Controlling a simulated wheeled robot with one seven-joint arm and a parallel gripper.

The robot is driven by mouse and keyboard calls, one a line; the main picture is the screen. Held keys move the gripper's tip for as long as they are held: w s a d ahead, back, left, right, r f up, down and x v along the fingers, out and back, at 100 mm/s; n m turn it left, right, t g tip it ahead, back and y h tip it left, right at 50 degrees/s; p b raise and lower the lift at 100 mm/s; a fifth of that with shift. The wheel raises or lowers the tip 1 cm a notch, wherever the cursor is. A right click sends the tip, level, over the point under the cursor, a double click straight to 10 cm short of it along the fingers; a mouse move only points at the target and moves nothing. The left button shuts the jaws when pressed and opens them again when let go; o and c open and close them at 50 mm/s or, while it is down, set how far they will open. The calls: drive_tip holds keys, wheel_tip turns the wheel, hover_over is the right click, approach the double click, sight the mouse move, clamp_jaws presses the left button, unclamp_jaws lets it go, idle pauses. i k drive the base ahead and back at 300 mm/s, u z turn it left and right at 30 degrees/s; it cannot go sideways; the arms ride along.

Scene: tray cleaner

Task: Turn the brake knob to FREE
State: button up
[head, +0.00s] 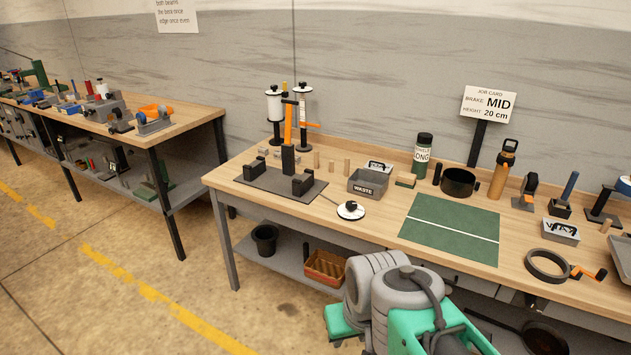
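A small round white dial with a black knob (351,208) lies near the front edge of the bench, and a thin rod runs from it toward the dark fixture plate. It looks like the brake knob, but its markings are too small to read, so I cannot tell its setting. The dark fixture (272,194) has black blocks and an upright post with an orange piece. A job card (488,103) reads BRAKE MID, HEIGHT 20 cm. My grey and green arm shows at the bottom, apart from the dial; my gripper is not in view.
A grey WASTE bin (368,183) stands just behind the dial, and a green mat (450,228) lies to its right. A black cup (459,182), bottles and small tools line the back. Bare wood surrounds the dial at the front.

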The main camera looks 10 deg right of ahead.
sight(351, 205)
drive_tip(key=u, duration=0.4)
drive_tip(key=i, duration=2.5)
drive_tip(key=u, duration=0.25)
